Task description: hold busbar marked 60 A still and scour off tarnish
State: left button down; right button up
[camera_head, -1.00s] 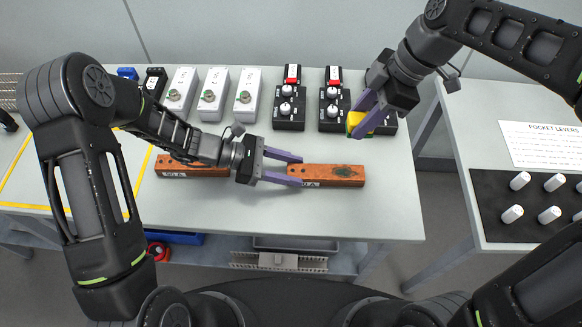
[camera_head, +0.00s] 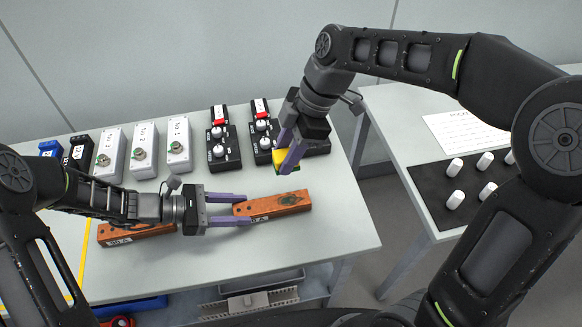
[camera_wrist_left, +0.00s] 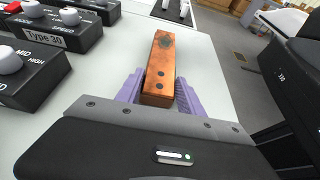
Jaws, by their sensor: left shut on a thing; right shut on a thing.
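A copper-coloured busbar (camera_head: 274,205) lies on the table with a dark tarnish patch (camera_head: 288,198) near its right end. Its label is partly covered; only "0 A" reads. My left gripper (camera_head: 248,208) is shut on its left end, one finger along each side. The left wrist view shows the busbar (camera_wrist_left: 160,75) between the purple fingers, its dark patch (camera_wrist_left: 166,43) at the far end. My right gripper (camera_head: 288,150) is shut on a yellow and green scouring pad (camera_head: 283,162), above and behind the patch, seemingly apart from the busbar.
Another busbar (camera_head: 130,236) lies partly under my left arm. White switch boxes (camera_head: 145,150) and black knob boxes (camera_head: 222,148) line the back of the table. A side table at right holds a black mat (camera_head: 425,180) with white pegs.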

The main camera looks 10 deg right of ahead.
jog(key=x, duration=0.6)
jog(key=shift+a+r, duration=0.15)
jog(key=shift+f, duration=3.8)
jog(key=shift+d+f, duration=0.2)
jog(key=shift+d, duration=3.6)
jog(key=shift+a, duration=3.85)
notch_tip(320, 180, up, 8)
